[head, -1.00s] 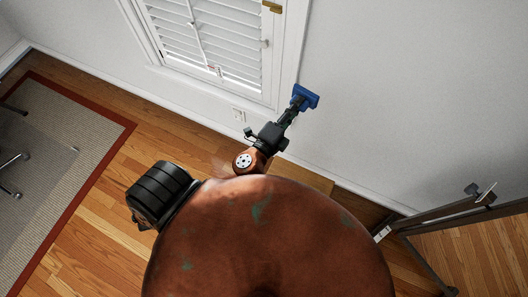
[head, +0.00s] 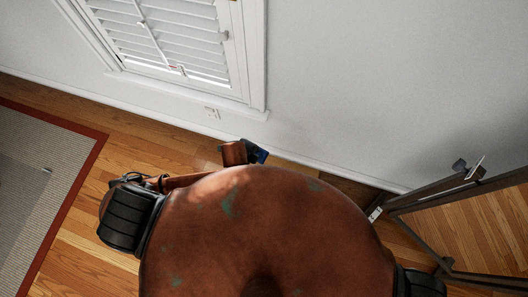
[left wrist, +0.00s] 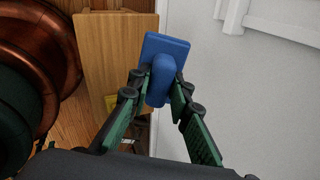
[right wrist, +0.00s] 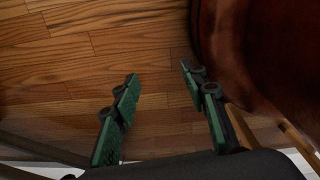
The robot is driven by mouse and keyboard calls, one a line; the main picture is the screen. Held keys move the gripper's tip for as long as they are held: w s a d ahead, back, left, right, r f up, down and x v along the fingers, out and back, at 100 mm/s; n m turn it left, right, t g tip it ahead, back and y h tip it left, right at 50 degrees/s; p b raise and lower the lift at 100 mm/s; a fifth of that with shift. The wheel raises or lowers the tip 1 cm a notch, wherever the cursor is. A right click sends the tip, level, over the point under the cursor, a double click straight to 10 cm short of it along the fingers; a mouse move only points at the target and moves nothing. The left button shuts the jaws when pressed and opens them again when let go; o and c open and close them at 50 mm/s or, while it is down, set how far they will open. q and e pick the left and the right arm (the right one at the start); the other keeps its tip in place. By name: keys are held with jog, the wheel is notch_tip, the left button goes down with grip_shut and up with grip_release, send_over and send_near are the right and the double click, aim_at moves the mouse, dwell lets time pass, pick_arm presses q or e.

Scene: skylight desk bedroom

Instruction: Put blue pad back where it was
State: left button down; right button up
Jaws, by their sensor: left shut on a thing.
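The blue pad (left wrist: 167,50) is a flat blue block with a raised grip. My left gripper (left wrist: 159,88) is shut on that grip in the left wrist view, with the pad's flat part beyond the fingertips. In the head view a small bit of the blue pad (head: 262,156) shows just past my body, and the left gripper is mostly hidden there. My right gripper (right wrist: 156,74) is open and empty above the wood floor in the right wrist view.
A wooden surface (left wrist: 106,42) with a yellow patch lies left of the pad. The white wall (head: 370,90) and shuttered window (head: 165,40) are ahead. A dark-framed mirror or panel (head: 455,190) stands at right. A rug (head: 45,165) lies at left.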

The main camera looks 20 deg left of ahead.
pick_arm(q)
jog(key=s+a+f+m+g+y+b, duration=0.15)
jog(key=s+a+f+g, duration=0.3)
jog(key=s+f, duration=0.65)
jog(key=shift+m+h, duration=0.25)
jog(key=w+d+f+b, duration=0.4)
jog(key=w+d+f, duration=0.5)
jog(key=shift+w, duration=0.15)
notch_tip(320, 180, down, 3)
jog(key=shift+f+b, duration=0.1)
jog(key=shift+b, duration=0.3)
jog(key=c, duration=1.8)
grip_release()
pick_arm(e)
notch_tip(320, 180, down, 7)
jog(key=shift+s+r, duration=0.15)
jog(key=shift+s, duration=0.15)
pick_arm(q)
jog(key=shift+o, duration=0.2)
jog(key=shift+r, duration=0.2)
notch_tip(320, 180, up, 12)
jog(key=p, duration=0.3)
pick_arm(e)
jog(key=r, duration=0.1)
jog(key=w+r, duration=0.1)
jog(key=r, duration=0.1)
jog(key=shift+r, duration=0.15)
